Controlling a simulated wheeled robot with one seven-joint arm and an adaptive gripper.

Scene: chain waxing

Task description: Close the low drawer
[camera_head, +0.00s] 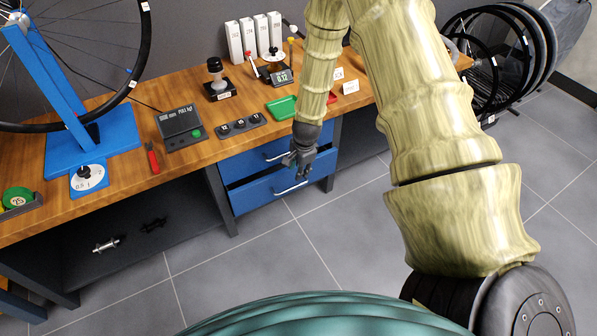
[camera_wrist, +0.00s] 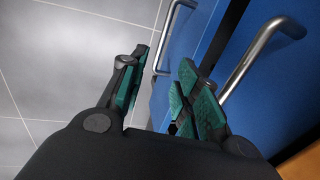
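The low drawer (camera_head: 255,196) is the lower of two blue drawers under the workbench. It stands out a little, with a dark gap above its front. Its metal handle (camera_head: 291,188) shows just below my gripper (camera_head: 301,172). My gripper points down in front of the drawers and hides part of their fronts. In the wrist view my gripper (camera_wrist: 163,60) has its two green-padded fingers apart with nothing held. The low drawer's handle (camera_wrist: 170,38) shows beyond the fingertips. I cannot tell whether anything touches.
The upper drawer (camera_head: 240,165) has its own handle (camera_wrist: 262,58), close to my right finger in the wrist view. The tiled floor in front is clear.

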